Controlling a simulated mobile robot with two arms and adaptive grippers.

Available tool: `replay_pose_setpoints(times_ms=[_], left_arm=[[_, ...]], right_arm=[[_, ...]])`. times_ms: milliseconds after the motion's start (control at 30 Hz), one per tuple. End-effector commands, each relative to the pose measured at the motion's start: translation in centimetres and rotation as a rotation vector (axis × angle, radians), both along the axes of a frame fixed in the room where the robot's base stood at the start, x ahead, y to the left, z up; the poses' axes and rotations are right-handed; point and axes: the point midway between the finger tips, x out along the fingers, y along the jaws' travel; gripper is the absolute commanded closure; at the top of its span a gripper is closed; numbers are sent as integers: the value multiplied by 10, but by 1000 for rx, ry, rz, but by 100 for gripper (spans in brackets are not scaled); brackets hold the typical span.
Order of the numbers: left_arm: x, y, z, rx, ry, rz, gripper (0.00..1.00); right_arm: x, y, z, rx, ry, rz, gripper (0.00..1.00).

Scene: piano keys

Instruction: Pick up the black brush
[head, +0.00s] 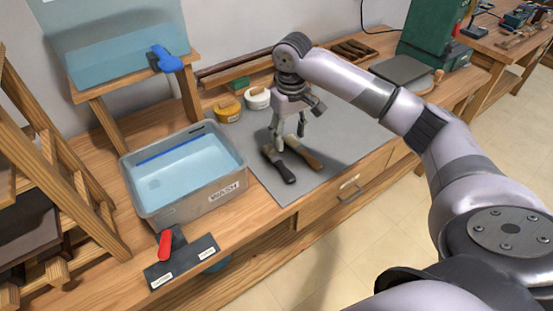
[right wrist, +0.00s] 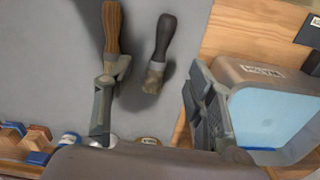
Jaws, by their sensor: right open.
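The black brush (head: 281,166) lies on the grey mat (head: 345,128), its black handle toward the front edge. In the right wrist view the black brush (right wrist: 160,48) lies between the lines of the two fingers, its bristle end nearer to me. A brown wooden-handled brush (head: 303,153) lies right beside it; in the right wrist view it (right wrist: 112,35) is close to the left finger. My right gripper (head: 288,143) is open and empty, pointing down above the bristle ends of the brushes. My left gripper is not in view.
A grey tub of water marked WASH (head: 180,205) stands left of the mat. A dark plate (head: 182,262) with a red lever is in front of it. Two small jars (head: 257,98) stand behind the brushes. The mat's right part is free.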

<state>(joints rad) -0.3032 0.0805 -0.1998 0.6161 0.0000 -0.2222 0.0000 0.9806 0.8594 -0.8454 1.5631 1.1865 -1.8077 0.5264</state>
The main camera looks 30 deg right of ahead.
Motion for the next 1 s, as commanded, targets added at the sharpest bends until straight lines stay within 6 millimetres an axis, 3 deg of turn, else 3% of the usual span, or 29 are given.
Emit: replay_pose_setpoints(times_ms=[100, 167, 300, 500, 833, 1000], left_arm=[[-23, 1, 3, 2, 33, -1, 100], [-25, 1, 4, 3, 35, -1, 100], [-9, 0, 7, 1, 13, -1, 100], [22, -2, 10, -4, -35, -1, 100], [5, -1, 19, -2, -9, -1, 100], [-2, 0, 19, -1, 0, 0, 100]], right_arm=[[-1, 0, -27, 0, 4, -1, 50], [-1, 0, -40, 0, 3, -1, 50], [0, 0, -63, 0, 2, -1, 50], [0, 1, -78, 0, -1, 1, 50], [-2, 7, -120, -1, 1, 0, 50], [-2, 7, -130, 0, -2, 2, 50]])
